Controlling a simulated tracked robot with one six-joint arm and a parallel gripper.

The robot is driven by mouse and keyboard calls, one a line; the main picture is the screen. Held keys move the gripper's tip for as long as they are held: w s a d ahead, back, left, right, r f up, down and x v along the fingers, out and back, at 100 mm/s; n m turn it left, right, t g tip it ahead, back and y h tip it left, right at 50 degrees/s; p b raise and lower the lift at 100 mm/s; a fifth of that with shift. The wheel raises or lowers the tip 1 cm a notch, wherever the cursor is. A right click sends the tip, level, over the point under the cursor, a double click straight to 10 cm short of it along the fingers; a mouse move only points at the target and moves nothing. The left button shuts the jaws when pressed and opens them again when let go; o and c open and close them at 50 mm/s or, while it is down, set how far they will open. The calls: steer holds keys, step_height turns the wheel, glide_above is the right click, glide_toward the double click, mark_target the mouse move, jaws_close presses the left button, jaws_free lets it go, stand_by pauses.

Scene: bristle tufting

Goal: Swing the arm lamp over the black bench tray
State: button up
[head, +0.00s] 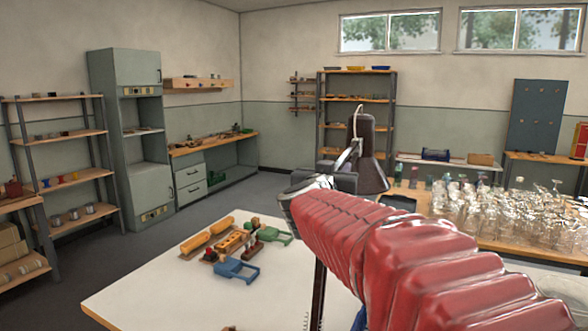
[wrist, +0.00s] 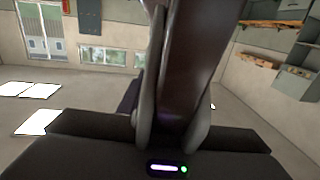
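The arm lamp's dark conical shade (head: 373,150) hangs at the centre of the head view, with a pale cable over its top. My gripper (head: 345,165) is beside the shade's left side, at the end of my red-sleeved arm. In the wrist view my gripper's grey fingers (wrist: 177,110) lie on both sides of the dark brown lamp part (wrist: 190,65) and appear to touch it. A dark flat patch (head: 398,202) on the wooden bench, just below the shade, may be the black bench tray; my arm partly hides it. The lamp's base is hidden.
A white table (head: 150,285) in front holds yellow, blue, green and red tools (head: 232,240). Many clear glasses (head: 510,210) crowd the bench at right, close to my arm. Shelves (head: 65,180) and a grey-green cabinet (head: 130,140) stand left. Floor between is open.

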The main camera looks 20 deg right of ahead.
steer(key=shift+c, duration=0.4)
jaws_close()
steer(key=shift+d, duration=0.1)
